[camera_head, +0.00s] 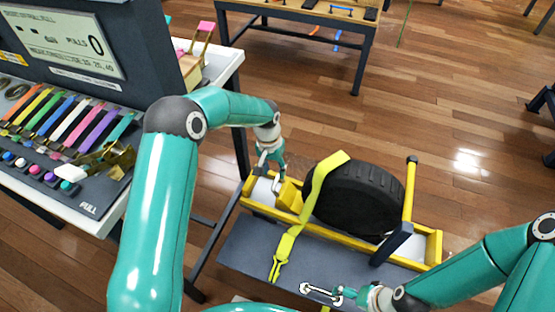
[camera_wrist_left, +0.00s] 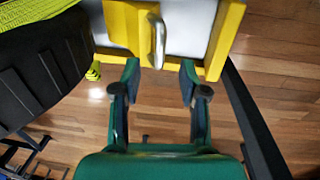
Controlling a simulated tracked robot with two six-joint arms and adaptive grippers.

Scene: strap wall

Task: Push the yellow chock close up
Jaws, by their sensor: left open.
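The yellow chock (camera_head: 289,196) sits in the left part of a yellow-framed tray (camera_head: 429,248), just left of the black tyre (camera_head: 365,195). In the left wrist view, the chock (camera_wrist_left: 122,22) is at the top with a metal handle (camera_wrist_left: 158,42) on its edge. My left gripper (camera_head: 270,172) is above the tray's left end. In the left wrist view, the left gripper (camera_wrist_left: 158,80) is open, its fingertips apart and the handle lying just beyond the gap. My right gripper (camera_head: 340,294) is low at the grey ledge, beside a small white bar; its fingers are too small to read.
A yellow strap (camera_head: 316,185) runs over the tyre's left side and hangs onto the grey ledge (camera_head: 251,242). A yellow post (camera_head: 410,187) stands right of the tyre. A panel with a display (camera_head: 62,42) and coloured straps is at left; a wooden table (camera_head: 292,12) is behind.

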